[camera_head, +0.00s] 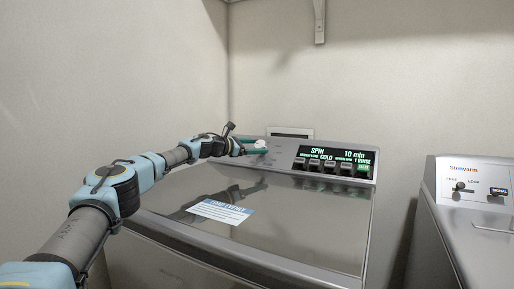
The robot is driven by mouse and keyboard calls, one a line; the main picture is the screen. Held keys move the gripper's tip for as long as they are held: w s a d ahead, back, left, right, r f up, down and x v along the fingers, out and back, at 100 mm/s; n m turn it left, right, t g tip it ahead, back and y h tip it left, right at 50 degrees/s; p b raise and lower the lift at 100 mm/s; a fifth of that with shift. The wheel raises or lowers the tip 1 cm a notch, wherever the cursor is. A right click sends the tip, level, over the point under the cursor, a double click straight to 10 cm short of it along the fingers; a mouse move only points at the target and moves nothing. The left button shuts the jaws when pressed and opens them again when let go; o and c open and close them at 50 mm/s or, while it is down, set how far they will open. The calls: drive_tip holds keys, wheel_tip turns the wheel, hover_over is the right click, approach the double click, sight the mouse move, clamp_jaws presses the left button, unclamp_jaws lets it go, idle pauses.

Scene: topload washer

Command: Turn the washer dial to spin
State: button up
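The washer's pale dial (261,144) is at the left part of the control panel. My gripper (257,147) is at the dial, with its teal fingers above and below it in the picture. Whether the fingers touch the dial is too small to tell.
A row of buttons (331,167) lies below the display. A second white appliance (473,190) with its own small controls stands at the right, across a narrow gap. Walls close in at the left and behind the washer. A bracket (319,22) hangs on the back wall.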

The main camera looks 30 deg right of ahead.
drive_tip(key=shift+o, duration=1.3)
drive_tip(key=a, duration=0.3)
drive_tip(key=a+b, duration=0.1)
drive_tip(key=a, duration=0.3)
drive_tip(key=a+r+b, duration=0.1)
drive_tip(key=a, duration=0.2)
drive_tip(key=shift+s+a, duration=0.1)
drive_tip(key=shift+a, duration=0.3)
drive_tip(key=shift+r, duration=0.1)
